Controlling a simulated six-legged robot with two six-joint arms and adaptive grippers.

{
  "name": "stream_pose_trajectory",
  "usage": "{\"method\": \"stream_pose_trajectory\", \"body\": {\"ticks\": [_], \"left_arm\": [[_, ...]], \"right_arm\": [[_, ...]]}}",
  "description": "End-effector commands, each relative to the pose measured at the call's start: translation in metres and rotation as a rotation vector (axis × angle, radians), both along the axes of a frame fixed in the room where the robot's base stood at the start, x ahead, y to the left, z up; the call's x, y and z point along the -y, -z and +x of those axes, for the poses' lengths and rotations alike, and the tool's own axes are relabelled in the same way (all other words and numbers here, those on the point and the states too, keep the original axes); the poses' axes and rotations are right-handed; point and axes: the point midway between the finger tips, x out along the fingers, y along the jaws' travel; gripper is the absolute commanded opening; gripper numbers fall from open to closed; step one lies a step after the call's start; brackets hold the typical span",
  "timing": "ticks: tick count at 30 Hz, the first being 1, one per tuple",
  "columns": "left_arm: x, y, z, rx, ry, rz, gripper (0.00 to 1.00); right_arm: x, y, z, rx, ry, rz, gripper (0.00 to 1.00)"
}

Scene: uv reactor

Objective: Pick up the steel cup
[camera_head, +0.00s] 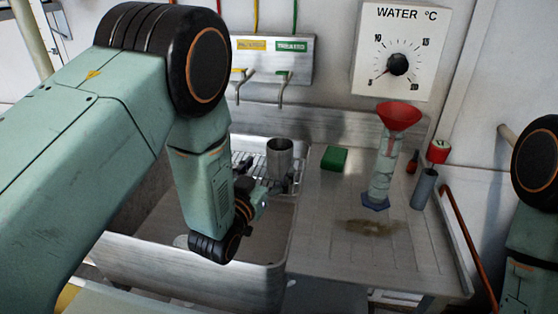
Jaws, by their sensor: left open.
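The steel cup (280,160) stands upright on the wire rack at the back of the sink, near the edge of the steel counter. My left gripper (260,196) is over the sink, just in front of and slightly left of the cup. It is open and small in the view, partly hidden by my own wrist. I cannot tell whether its fingers touch the cup. My right arm shows at the right edge, but its gripper is out of view.
The sink (190,275) lies below my left arm. A green sponge (334,159) is right of the cup. A red funnel (400,116) sits on a clear cylinder (381,178). Taps hang above.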

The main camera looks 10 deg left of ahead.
Motion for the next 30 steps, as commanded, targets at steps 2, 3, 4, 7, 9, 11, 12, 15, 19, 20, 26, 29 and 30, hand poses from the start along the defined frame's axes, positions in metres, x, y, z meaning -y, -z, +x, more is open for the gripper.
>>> {"method": "stream_pose_trajectory", "body": {"ticks": [2, 3, 4, 7, 9, 11, 12, 15, 19, 20, 26, 29, 30], "left_arm": [[0.002, 0.0, 0.008, 0.003, 0.001, -0.001, 0.87], [0.003, -0.001, 0.012, 0.002, 0.001, 0.0, 0.87], [0.003, -0.001, 0.015, 0.003, 0.001, -0.001, 0.87], [0.004, -0.004, 0.025, 0.004, 0.001, -0.001, 0.87], [0.005, -0.006, 0.036, 0.005, 0.0, -0.001, 0.87], [0.006, -0.009, 0.046, 0.005, 0.0, -0.001, 0.87], [0.007, -0.008, 0.051, 0.002, 0.0, 0.0, 0.87], [0.009, -0.007, 0.061, 0.002, 0.0, 0.0, 0.87], [0.01, -0.008, 0.067, 0.0, 0.0, 0.0, 0.87], [0.01, -0.008, 0.068, 0.0, 0.0, 0.0, 0.87], [0.01, -0.008, 0.069, 0.0, -0.001, 0.0, 0.84], [0.01, -0.008, 0.069, 0.0, -0.001, 0.0, 0.76], [0.01, -0.008, 0.069, 0.0, -0.001, 0.0, 0.73]], "right_arm": [[0.0, 0.001, 0.0, 0.0, 0.0, 0.0, 0.4], [0.0, 0.002, 0.0, 0.0, 0.0, 0.0, 0.4], [0.0, 0.002, 0.0, 0.0, 0.0, 0.0, 0.4], [0.0, 0.003, 0.0, 0.0, 0.0, 0.0, 0.4], [0.0, 0.005, 0.0, 0.0, 0.0, 0.0, 0.4], [0.0, 0.006, 0.0, 0.0, 0.0, 0.0, 0.4], [0.0, 0.007, 0.0, 0.0, 0.0, 0.0, 0.4], [0.0, 0.008, 0.0, 0.0, 0.0, 0.0, 0.4], [0.0, 0.008, 0.0, 0.0, 0.0, 0.0, 0.4], [0.0, 0.008, 0.0, 0.0, 0.0, 0.0, 0.4], [0.0, 0.008, 0.0, 0.0, 0.0, 0.0, 0.4], [0.0, 0.008, 0.0, 0.0, 0.0, 0.0, 0.4], [0.0, 0.008, 0.0, 0.0, 0.0, 0.0, 0.4]]}}
